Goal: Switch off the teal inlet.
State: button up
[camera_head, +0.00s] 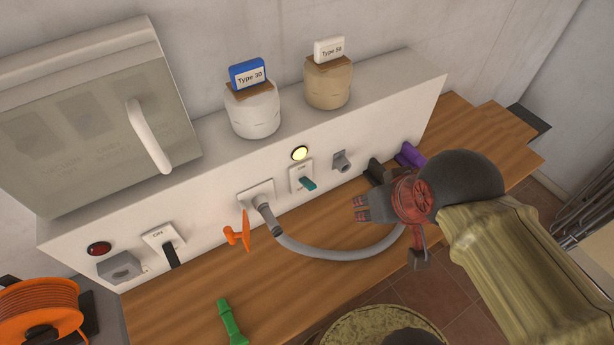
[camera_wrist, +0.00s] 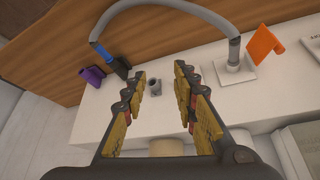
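The teal switch lever (camera_head: 307,184) sticks out from a white plate (camera_head: 298,172) on the front of the white wall unit. A lit yellow lamp (camera_head: 299,153) is just above it. My gripper (camera_head: 375,207) is to the right of the teal lever, apart from it, over the wooden counter. In the wrist view my gripper (camera_wrist: 160,75) is open and nothing is held. A grey fitting (camera_wrist: 155,87) shows between its fingers there, and it also shows in the head view (camera_head: 342,161). The teal lever is not visible in the wrist view, perhaps hidden by the right finger.
A grey hose (camera_head: 335,252) loops over the wooden counter (camera_head: 180,305) below my gripper. An orange lever (camera_head: 242,232) stands left of the teal lever. A purple piece (camera_head: 410,155) lies to the right. Two jars (camera_head: 252,112) (camera_head: 328,84) stand on the ledge.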

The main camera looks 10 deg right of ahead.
jog(key=shift+w+a+f+g+p, duration=0.1)
jog(key=shift+w+a+g+p, duration=0.35)
jog(key=shift+p, duration=0.4)
jog(key=shift+c, duration=1.2)
jog(key=w+a+g+p, duration=0.1)
jog(key=w, duration=0.1)
jog(key=w+a+n+p, duration=0.1)
jog(key=w+p, duration=0.1)
jog(key=w+a+g+p, duration=0.1)
jog(key=w, duration=0.1)
jog(key=shift+w+f+n+g+p, duration=0.15)
jog(key=shift+w+n+g+p, duration=0.05)
jog(key=shift+n+g+p, duration=0.15)
grip_shut()
jog(key=w+a+f+n+p, duration=0.1)
jog(key=w+a, duration=0.3)
jog(key=w, duration=0.7)
jog(key=shift+n+g+p, duration=0.4)
jog(key=shift+n+p, duration=0.25)
jog(key=shift+p, duration=0.2)
jog(key=shift+w, duration=0.2)
